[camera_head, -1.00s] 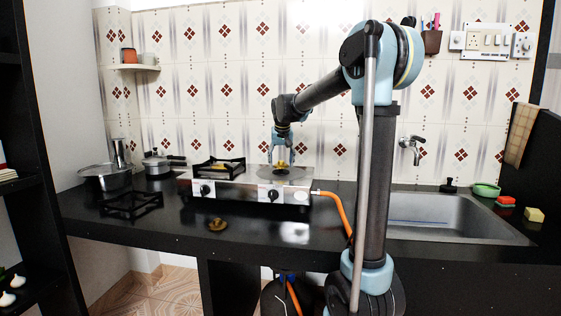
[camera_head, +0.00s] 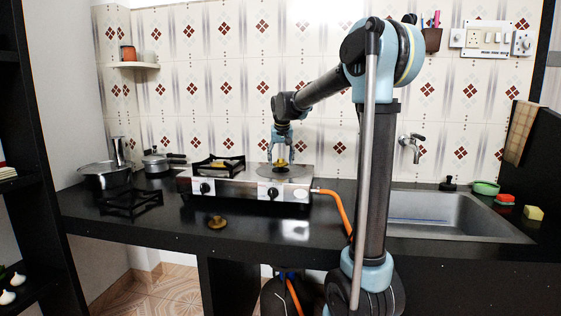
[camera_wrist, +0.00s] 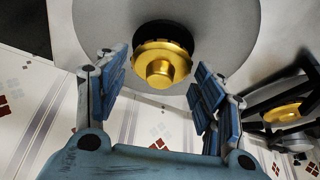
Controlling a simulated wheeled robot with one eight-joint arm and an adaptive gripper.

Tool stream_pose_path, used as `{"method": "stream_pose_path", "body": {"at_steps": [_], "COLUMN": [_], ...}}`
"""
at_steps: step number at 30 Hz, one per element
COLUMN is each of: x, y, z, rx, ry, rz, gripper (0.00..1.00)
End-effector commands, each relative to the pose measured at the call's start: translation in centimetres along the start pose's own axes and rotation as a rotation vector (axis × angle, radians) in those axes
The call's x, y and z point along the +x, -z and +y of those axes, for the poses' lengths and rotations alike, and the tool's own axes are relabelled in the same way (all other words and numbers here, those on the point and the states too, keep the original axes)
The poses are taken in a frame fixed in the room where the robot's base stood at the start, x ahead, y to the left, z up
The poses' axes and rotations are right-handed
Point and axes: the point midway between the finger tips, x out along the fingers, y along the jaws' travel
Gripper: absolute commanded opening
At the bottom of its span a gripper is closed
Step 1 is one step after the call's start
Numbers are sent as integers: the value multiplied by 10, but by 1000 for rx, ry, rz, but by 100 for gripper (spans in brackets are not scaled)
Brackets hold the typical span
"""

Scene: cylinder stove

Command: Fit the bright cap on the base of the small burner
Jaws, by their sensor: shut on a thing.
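The bright gold cap (camera_wrist: 162,63) is between the fingers of my gripper (camera_wrist: 161,85), which is shut on it. In the head view, my gripper (camera_head: 281,160) is low over the stove's right burner, with the cap (camera_head: 281,163) at its fingertips. The burner's dark base (camera_wrist: 168,30) shows partly behind the cap, on a round grey plate (camera_wrist: 225,40). The cap overlaps the base in the wrist view; I cannot tell whether it is fully seated.
The left burner has a black grate (camera_head: 220,161) on it. A darker brass cap (camera_head: 217,222) and a loose black grate (camera_head: 130,203) lie on the counter. Pots (camera_head: 106,177) stand at left. An orange hose (camera_head: 340,208) leaves the stove's right side; the sink (camera_head: 440,215) is farther right.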

Motion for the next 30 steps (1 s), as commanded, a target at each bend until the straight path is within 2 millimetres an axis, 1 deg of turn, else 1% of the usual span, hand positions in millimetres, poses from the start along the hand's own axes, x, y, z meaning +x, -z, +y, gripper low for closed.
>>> {"method": "stream_pose_path", "body": {"at_steps": [20, 30], "x": [0, 5], "y": [0, -2], "z": [0, 0], "rx": [0, 0], "ry": [0, 0], "rz": [0, 0], "gripper": [23, 23]}}
